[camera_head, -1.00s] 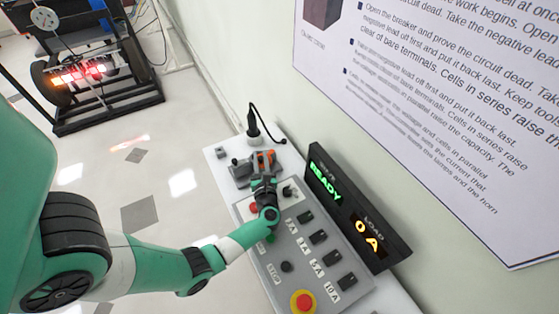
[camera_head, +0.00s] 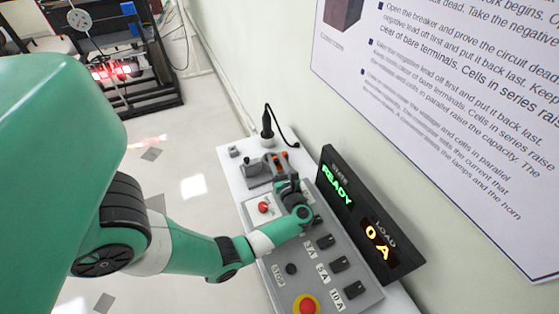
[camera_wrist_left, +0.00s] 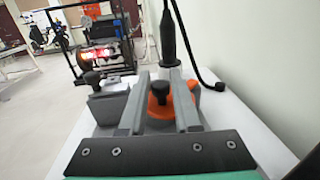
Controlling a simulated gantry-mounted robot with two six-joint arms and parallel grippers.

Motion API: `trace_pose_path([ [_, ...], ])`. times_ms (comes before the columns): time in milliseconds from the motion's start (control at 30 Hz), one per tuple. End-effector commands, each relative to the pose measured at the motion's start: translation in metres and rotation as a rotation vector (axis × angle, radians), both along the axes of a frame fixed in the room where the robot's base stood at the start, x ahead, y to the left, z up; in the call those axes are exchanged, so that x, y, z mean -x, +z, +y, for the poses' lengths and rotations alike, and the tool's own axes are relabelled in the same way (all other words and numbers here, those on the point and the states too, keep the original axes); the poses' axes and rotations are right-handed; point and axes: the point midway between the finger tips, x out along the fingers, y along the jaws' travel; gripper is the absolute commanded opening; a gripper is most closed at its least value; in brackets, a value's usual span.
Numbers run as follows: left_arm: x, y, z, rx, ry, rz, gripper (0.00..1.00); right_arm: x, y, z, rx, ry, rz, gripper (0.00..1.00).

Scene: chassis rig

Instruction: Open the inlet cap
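In the left wrist view, an orange round part with a black knob (camera_wrist_left: 158,92) sits low between the two grey fingers of my left gripper (camera_wrist_left: 159,74). The fingers stand apart, one on each side of it; I cannot tell whether they touch it. In the head view, my left gripper (camera_head: 278,168) reaches over the grey and orange fixture at the far end of the white bench. A grey block with a black knob (camera_wrist_left: 97,90) stands left of the fingers. No label marks the inlet cap, so I cannot tell which part it is. My right gripper is not in view.
A black plug with a cable (camera_wrist_left: 168,40) stands upright behind the fixture. The control panel (camera_head: 325,285) with switches and red buttons lies nearer. A READY display (camera_head: 360,215) stands along the right, by the wall. Open floor (camera_head: 195,187) lies left.

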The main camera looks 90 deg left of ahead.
Motion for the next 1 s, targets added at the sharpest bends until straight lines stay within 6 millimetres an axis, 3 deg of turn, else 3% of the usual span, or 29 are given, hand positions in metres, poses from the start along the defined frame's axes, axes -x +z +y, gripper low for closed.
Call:
trace_pose_path([
  [33,0.0,0.0,0.0,0.0,0.0,0.0,0.42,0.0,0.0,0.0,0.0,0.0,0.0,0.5],
  [100,0.0,0.0,0.0,0.0,0.0,0.0,0.55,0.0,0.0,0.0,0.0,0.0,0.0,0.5],
  [133,0.0,0.0,0.0,0.0,0.0,0.0,0.56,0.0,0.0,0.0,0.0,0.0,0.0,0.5],
  [467,-0.002,0.0,-0.003,0.0,-0.003,0.0,0.56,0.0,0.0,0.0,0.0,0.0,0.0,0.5],
  [567,-0.005,0.0,-0.015,-0.001,-0.006,0.0,0.56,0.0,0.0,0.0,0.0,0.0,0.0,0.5],
  [900,-0.024,-0.001,-0.09,-0.001,-0.006,-0.001,0.56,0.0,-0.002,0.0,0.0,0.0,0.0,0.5],
  [1000,-0.028,0.0,-0.104,-0.001,-0.005,-0.002,0.56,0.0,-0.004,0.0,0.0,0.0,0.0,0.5],
])
